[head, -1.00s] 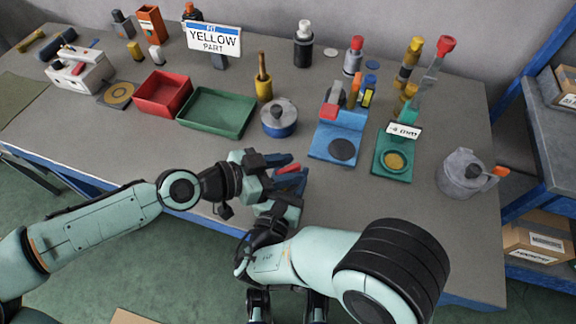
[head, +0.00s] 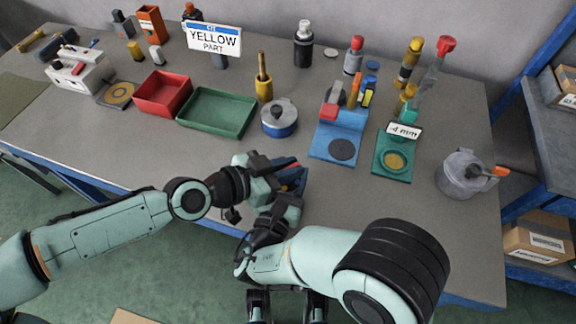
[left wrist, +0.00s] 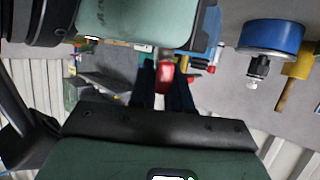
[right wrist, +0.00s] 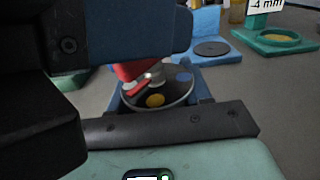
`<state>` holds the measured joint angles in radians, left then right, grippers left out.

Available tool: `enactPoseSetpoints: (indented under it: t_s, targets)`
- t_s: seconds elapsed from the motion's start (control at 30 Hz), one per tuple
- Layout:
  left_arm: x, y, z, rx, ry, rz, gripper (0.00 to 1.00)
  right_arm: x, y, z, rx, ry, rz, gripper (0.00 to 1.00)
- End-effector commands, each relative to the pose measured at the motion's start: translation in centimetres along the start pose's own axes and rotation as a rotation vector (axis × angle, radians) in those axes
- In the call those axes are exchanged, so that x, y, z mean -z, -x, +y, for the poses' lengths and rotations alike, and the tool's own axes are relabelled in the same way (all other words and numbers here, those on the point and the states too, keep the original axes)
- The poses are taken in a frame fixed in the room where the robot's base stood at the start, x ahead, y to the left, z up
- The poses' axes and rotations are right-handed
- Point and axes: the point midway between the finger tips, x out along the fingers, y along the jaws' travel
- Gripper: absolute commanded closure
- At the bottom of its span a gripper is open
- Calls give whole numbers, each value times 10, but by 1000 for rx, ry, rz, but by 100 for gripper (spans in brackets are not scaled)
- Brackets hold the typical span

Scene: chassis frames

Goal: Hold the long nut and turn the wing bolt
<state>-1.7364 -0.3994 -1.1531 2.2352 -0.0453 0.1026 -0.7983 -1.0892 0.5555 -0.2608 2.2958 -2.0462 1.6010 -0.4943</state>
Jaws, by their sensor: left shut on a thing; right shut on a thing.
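My left gripper (head: 284,165) and my right gripper (head: 290,190) are close together over the table's front edge. In the left wrist view the left fingers (left wrist: 166,88) are shut on a red piece (left wrist: 166,72), which may be the wing bolt. In the right wrist view a round grey part (right wrist: 178,93) with yellow and blue spots lies between the dark fingers of my right gripper. A red piece with silver metal stands against it. I cannot tell for sure which is the long nut; the hands hide most of both.
Behind the grippers stand a green tray (head: 183,119), a blue pot (head: 279,131), a blue stand (head: 322,149) and a green stand (head: 381,170) with a label. A grey can (head: 458,180) is at the right. The table in front of the stands is clear.

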Motion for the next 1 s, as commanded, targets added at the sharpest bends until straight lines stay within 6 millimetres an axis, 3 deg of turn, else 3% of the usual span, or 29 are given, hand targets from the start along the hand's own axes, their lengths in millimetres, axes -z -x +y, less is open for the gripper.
enactPoseSetpoints:
  t_s: [0.33, 0.37, 0.4, 0.43, 1.0]
  targets:
    - [0, 0, 0, 21, 9, 2, 100, 1, 0, -1, 3, 2, 1, 94]
    - [0, 0, 0, 21, 9, 2, 76, 1, 0, -1, 3, 2, 1, 94]
    - [0, 0, 0, 21, 9, 2, 63, 1, 0, -1, 3, 2, 1, 94]
    - [0, 0, 0, 21, 9, 2, 61, 1, 0, -1, 3, 2, 1, 94]
    - [-1, 7, -1, 21, 12, 2, 61, 0, 0, -1, 2, 2, 1, 94]
